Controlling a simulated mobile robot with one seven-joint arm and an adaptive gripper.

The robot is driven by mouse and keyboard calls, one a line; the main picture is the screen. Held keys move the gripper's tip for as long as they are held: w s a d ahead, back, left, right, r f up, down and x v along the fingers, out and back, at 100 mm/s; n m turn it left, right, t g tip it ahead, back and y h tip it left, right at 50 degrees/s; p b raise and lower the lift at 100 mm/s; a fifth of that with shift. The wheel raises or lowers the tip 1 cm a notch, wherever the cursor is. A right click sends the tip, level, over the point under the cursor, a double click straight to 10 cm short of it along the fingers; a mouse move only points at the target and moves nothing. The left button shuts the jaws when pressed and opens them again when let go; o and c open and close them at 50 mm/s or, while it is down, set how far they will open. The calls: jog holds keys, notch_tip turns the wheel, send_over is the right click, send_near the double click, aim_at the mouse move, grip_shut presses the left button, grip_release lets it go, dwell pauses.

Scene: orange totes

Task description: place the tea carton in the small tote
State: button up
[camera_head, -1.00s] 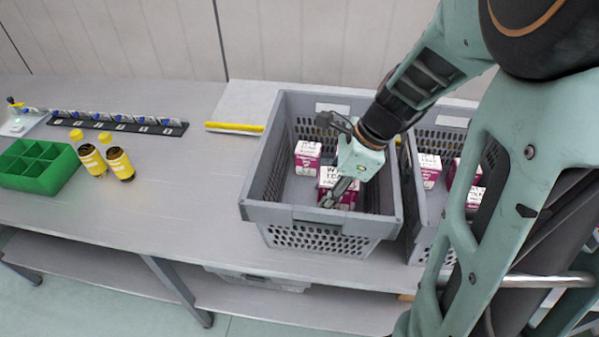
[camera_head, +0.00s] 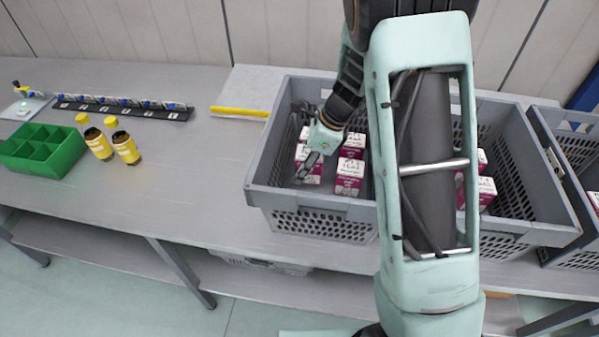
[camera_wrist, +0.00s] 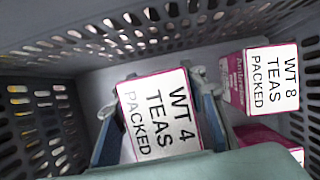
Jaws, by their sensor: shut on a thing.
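My gripper (camera_head: 306,168) reaches down inside the left grey tote (camera_head: 300,201), near its left wall. Its fingers stand on either side of a white and magenta tea carton (camera_head: 311,178). In the wrist view this carton (camera_wrist: 160,115) reads "WT 4 TEAS PACKED" and sits between the two fingers, slightly tilted in the picture. I cannot tell whether its base touches the tote floor. Two more tea cartons stand to its right, one in front (camera_head: 349,180) and one behind (camera_head: 353,143). One of them reads "WT 8" in the wrist view (camera_wrist: 272,80).
A second grey tote (camera_head: 545,232) with tea cartons (camera_head: 483,193) stands to the right, partly hidden by my arm. A third tote (camera_head: 578,255) is at the right edge. Left on the table are yellow-capped bottles (camera_head: 126,148) and a green divided box (camera_head: 42,150).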

jog(key=f, duration=0.3)
jog(key=shift+w+a+p, duration=0.2)
jog(key=shift+w+p, duration=0.2)
jog(key=shift+f, duration=0.35)
jog(key=shift+f, duration=0.1)
jog(key=shift+f, duration=0.15)
jog(key=o, duration=1.3)
jog(key=shift+o, duration=0.2)
